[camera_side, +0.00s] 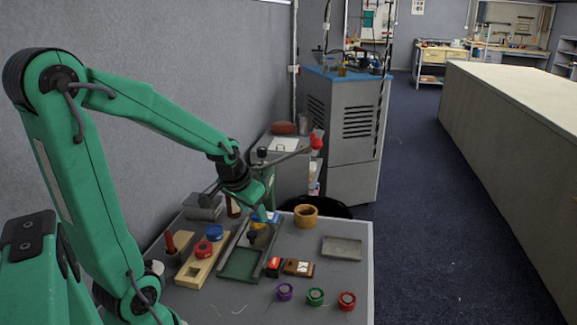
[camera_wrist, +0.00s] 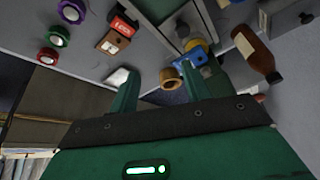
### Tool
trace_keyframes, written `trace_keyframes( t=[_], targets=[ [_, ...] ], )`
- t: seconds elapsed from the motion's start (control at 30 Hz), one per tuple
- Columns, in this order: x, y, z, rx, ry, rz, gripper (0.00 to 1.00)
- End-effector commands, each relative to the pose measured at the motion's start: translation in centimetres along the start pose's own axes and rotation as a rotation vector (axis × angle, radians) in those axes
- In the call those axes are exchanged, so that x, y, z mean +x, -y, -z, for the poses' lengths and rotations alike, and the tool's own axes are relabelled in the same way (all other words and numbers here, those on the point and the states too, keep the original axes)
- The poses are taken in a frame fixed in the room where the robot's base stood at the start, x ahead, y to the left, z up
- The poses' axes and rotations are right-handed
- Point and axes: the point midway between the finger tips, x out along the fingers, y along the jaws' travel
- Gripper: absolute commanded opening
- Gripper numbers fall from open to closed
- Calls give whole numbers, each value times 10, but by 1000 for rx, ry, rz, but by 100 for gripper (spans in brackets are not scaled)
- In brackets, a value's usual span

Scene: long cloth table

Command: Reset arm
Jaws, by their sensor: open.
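My green arm reaches over the grey table (camera_side: 345,285) from the left in the side view. My gripper (camera_side: 262,213) points down above the back middle of the table, near a blue item (camera_side: 270,217). In the wrist view my gripper (camera_wrist: 160,88) shows two green fingers spread apart, with nothing held between them. A wooden ring (camera_wrist: 170,78) shows beyond the gap between the fingers, and the blue item (camera_wrist: 189,58) lies beyond the right finger. The wooden ring also stands at the back right in the side view (camera_side: 305,216). The surface directly under the fingertips is partly hidden.
Purple (camera_side: 284,292), green (camera_side: 315,297) and red (camera_side: 347,301) rolls line the front. A wooden block (camera_side: 192,271) bears red and blue rolls. A brown bottle (camera_wrist: 255,52) is close by.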

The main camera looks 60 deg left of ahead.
Motion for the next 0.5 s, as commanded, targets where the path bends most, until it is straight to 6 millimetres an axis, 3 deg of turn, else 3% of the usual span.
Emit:
trace_keyframes(
  t=[0.2, 0.5],
  targets=[
    [-45, -42, -8, 81, -34, -50, 48],
    [-100, -86, -37, 181, -68, -122, 48]
  ],
)
